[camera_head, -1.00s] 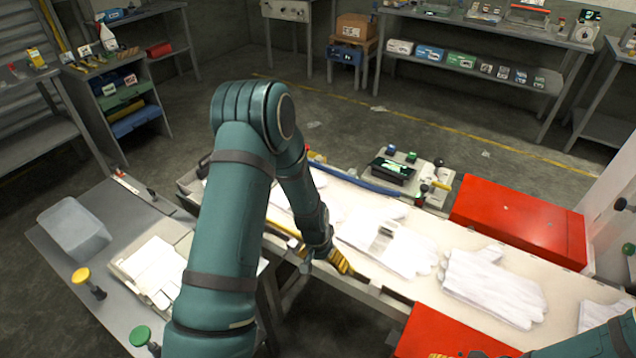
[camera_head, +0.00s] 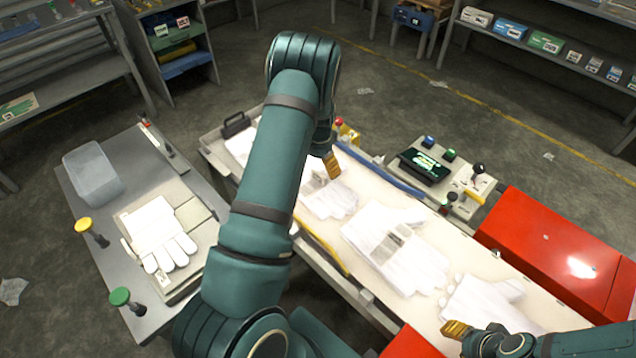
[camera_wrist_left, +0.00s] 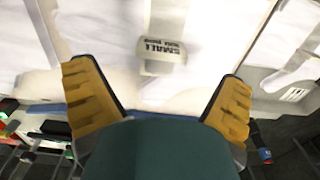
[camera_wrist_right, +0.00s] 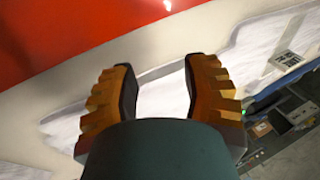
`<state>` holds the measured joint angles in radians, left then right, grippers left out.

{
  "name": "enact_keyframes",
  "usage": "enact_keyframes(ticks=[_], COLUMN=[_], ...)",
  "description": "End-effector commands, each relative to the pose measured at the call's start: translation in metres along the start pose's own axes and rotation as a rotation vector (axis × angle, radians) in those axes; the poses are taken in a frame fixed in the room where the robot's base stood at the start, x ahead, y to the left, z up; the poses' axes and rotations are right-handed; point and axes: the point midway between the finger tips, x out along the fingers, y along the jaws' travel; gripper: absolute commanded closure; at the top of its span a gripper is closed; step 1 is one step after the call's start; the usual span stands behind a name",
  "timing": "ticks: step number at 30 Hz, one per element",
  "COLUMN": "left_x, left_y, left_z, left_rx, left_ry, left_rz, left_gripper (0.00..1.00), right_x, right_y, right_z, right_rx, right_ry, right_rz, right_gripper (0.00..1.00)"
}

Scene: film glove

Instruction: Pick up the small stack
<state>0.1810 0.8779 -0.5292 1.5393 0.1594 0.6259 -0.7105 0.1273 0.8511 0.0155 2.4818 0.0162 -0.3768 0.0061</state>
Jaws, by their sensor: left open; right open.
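A white glove stack with a band printed "SMALL" (camera_wrist_left: 165,48) lies between and beyond the fingers in the left wrist view. It appears to be the stack (camera_head: 335,203) under my left gripper (camera_head: 331,166) on the pale belt in the head view, partly hidden by the arm. The left fingers (camera_wrist_left: 158,80) are apart with nothing between them. My right gripper (camera_head: 458,329) is open and empty near the nearest glove stack (camera_head: 490,303). The right wrist view shows its spread fingers (camera_wrist_right: 162,75) over white gloves.
Another banded glove stack (camera_head: 385,255) lies on the belt (camera_head: 435,215). A control panel (camera_head: 425,165) stands along the far side. The left table holds a clear bin (camera_head: 92,175), a glove (camera_head: 160,235) on a board, and yellow and green knobs.

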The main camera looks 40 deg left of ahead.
Motion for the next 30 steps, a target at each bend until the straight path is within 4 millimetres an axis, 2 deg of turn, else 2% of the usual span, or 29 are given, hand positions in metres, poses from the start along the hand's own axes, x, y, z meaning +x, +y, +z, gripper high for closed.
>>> enact_keyframes(ticks=[7, 16, 26, 30], left_x=[0.018, 0.058, 0.064, 0.064], left_y=[0.0, -0.001, -0.001, -0.001], left_z=[0.001, 0.004, 0.003, 0.003], left_rx=[-0.001, -0.002, -0.001, -0.001], left_ry=[-0.001, -0.001, 0.001, 0.001], left_rz=[0.001, 0.001, 0.001, 0.001], left_gripper=[0.04, 0.04, 0.04, 0.52], right_x=[0.001, 0.003, 0.003, 0.003], right_y=[0.0, 0.001, 0.001, 0.001], right_z=[0.001, 0.002, 0.002, 0.002], right_rx=[-0.001, -0.001, -0.001, -0.001], right_ry=[-0.002, -0.003, -0.004, -0.004], right_rz=[0.0, 0.0, -0.001, 0.0], right_gripper=[0.53, 0.53, 0.53, 0.53])
